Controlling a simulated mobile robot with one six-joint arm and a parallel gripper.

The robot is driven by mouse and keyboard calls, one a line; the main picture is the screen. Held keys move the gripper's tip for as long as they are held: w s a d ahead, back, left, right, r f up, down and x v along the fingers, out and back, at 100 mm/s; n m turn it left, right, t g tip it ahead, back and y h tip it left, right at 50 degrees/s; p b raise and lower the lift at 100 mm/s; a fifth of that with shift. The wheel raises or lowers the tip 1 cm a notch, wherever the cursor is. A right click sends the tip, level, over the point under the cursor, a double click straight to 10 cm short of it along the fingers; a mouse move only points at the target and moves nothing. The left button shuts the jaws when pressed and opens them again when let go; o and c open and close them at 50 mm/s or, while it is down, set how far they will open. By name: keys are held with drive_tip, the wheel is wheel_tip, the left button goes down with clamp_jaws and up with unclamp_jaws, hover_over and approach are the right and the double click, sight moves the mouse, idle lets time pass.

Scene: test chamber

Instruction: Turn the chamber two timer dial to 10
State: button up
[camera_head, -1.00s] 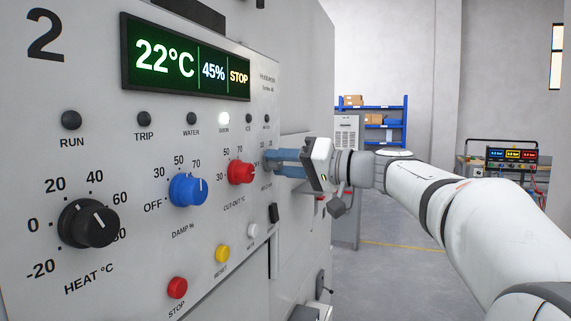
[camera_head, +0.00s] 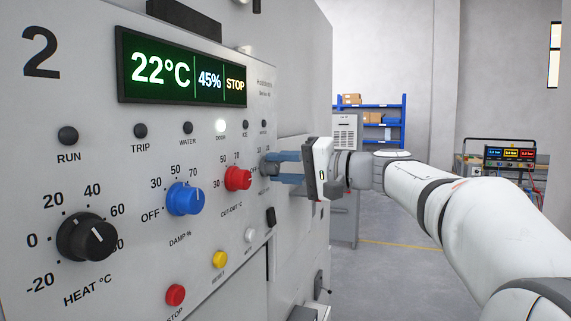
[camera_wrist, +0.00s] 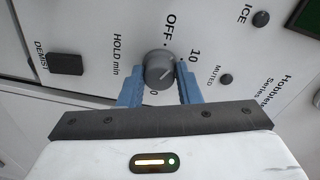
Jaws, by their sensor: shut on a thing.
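The timer dial is a small grey knob (camera_wrist: 159,69) on the panel of chamber 2, labelled HOLD min, with OFF and 10 printed around it in the wrist view. My gripper (camera_wrist: 160,80) has its blue fingers shut on this knob, one on each side. A light pointer line shows faintly on the knob; I cannot read exactly which mark it points at. In the head view my gripper (camera_head: 274,168) reaches the panel from the right, and its fingers hide much of the dial.
The panel also bears a black heat knob (camera_head: 87,238), a blue damp knob (camera_head: 185,198), a red cut-out knob (camera_head: 238,179) and a display (camera_head: 182,68) reading 22°C, 45%, STOP. Red stop (camera_head: 175,295) and yellow reset (camera_head: 219,259) buttons sit below. Open floor lies to the right.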

drive_tip(key=m+p, duration=0.1)
drive_tip(key=m, duration=0.2)
drive_tip(key=shift+r+p, duration=0.2)
drive_tip(key=shift+p, duration=0.2)
drive_tip(key=shift+m+g+p, duration=0.3)
drive_tip(key=shift+m+p, duration=0.4)
drive_tip(key=shift+m, duration=0.6)
drive_tip(key=shift+f, duration=0.1)
drive_tip(key=o, duration=1)
drive_tip(key=shift+w+a, duration=0.1)
drive_tip(key=shift+a, duration=0.1)
drive_tip(key=shift+c, duration=0.2)
drive_tip(key=v, duration=0.8)
drive_tip(key=shift+b, duration=0.4)
